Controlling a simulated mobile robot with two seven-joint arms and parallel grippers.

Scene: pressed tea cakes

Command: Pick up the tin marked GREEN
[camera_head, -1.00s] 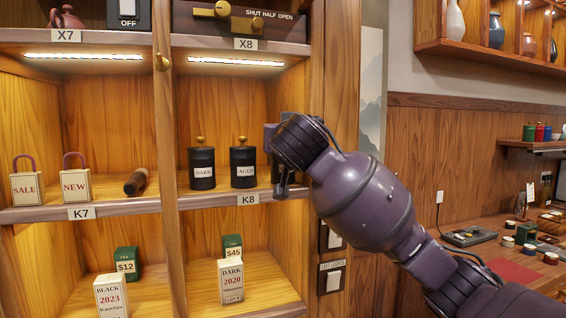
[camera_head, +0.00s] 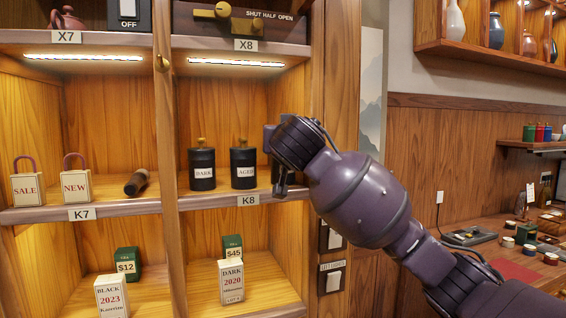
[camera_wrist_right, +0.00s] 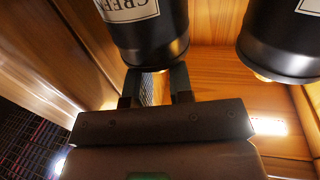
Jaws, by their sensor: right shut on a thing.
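The tin marked GREEN (camera_wrist_right: 150,35) is a black cylinder with a white label, large at the top of the right wrist view, where it appears inverted. My right gripper (camera_wrist_right: 155,88) has its fingers on either side of the brass knob at the tin's lid and is shut on it. In the head view my right gripper (camera_head: 281,183) is at the right end of shelf K8 and hides most of this tin. I cannot tell whether the tin touches the shelf. My left gripper is not in view.
Black tins marked AGED (camera_head: 243,167) and DARK (camera_head: 202,169) stand left of the gripper on shelf K8 (camera_head: 225,202). The AGED tin is close by. A wooden upright (camera_head: 334,120) borders the bay on the right. Boxes (camera_head: 231,281) stand on the shelf below.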

